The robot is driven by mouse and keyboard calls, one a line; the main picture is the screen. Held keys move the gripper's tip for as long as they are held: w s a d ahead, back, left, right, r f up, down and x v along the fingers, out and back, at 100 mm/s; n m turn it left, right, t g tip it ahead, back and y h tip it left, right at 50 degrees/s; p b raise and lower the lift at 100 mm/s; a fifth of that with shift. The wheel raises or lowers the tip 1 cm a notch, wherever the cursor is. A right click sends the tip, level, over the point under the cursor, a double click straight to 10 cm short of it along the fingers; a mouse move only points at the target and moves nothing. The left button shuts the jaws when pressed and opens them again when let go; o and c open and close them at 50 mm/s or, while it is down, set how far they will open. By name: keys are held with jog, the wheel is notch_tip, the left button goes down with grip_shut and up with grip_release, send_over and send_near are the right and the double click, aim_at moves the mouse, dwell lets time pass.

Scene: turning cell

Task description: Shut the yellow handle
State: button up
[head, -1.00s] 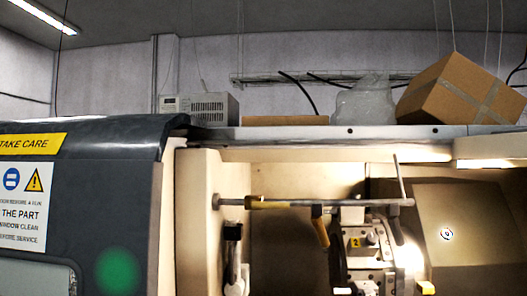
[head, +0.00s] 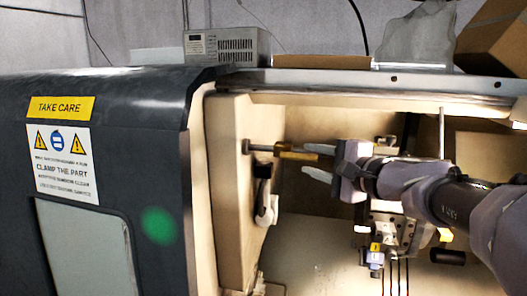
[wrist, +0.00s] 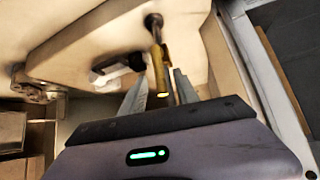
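The yellow handle shows in the head view as a yellow length (head: 298,155) on a grey horizontal rod inside the lathe's cream enclosure. In the wrist view the yellow piece (wrist: 160,70) runs toward me, its near end between or just in front of my fingertips. My gripper (head: 306,158) reaches in from the right in the head view, its fingers apart at the yellow length. In the wrist view my gripper (wrist: 160,84) is open, with a finger on either side of the yellow piece. I cannot tell whether a finger touches it. My gripper and arm hide the rod's right part.
A dark machine door (head: 120,120) with warning labels stands at the left. A black and white lever fitting (head: 264,195) sits on the cream wall below the rod. A tool turret (head: 385,235) lies below my arm. Boxes (head: 320,62) stand on top of the machine.

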jog(key=shift+x, duration=0.75)
jog(key=shift+d, duration=0.1)
grip_shut()
dwell(0.8)
